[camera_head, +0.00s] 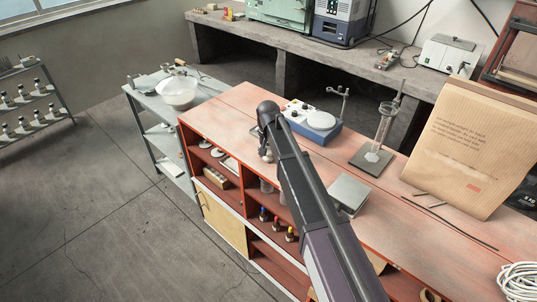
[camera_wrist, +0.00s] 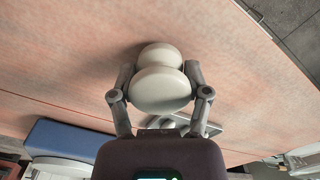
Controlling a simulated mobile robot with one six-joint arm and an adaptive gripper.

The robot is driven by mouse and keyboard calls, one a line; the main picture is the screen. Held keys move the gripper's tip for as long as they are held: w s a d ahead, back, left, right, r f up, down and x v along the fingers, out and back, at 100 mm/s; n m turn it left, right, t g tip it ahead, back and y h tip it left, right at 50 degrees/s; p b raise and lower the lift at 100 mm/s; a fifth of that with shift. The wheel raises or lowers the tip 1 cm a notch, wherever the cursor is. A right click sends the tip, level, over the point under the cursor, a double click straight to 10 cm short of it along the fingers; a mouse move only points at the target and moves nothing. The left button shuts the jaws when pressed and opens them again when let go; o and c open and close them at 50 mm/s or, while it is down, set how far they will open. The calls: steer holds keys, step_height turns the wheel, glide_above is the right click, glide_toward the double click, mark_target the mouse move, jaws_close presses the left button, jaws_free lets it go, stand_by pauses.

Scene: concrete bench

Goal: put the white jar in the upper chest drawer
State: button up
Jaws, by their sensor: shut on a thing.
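The white jar (camera_wrist: 160,90), with a rounded body and smaller rounded top, is between the two fingers of my gripper (camera_wrist: 161,74) in the wrist view. The fingers are shut on its sides. The jar is over the reddish bench top (camera_wrist: 60,70), with a dark shadow near it; I cannot tell whether it touches the surface. In the head view my gripper (camera_head: 265,153) is mostly hidden behind my arm, at the bench's front edge, and the jar cannot be made out. No open chest drawer can be made out in either view.
A blue device with a white plate (camera_head: 318,121), a glass cylinder on a stand (camera_head: 383,130), a grey metal plate (camera_head: 347,194) and a paper bag (camera_head: 468,145) stand on the bench. Open shelves (camera_head: 222,178) are below. A grey cart (camera_head: 150,105) with a bowl (camera_head: 177,92) stands left.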

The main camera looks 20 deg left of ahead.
steer(key=shift+r+p, duration=1.3)
steer(key=shift+r, duration=0.2)
steer(key=s+d+r+p, duration=0.1)
steer(key=s+d, duration=0.7)
steer(key=s, duration=0.5)
steer(key=shift+s+d+r, duration=0.2)
steer(key=shift+s, duration=0.15)
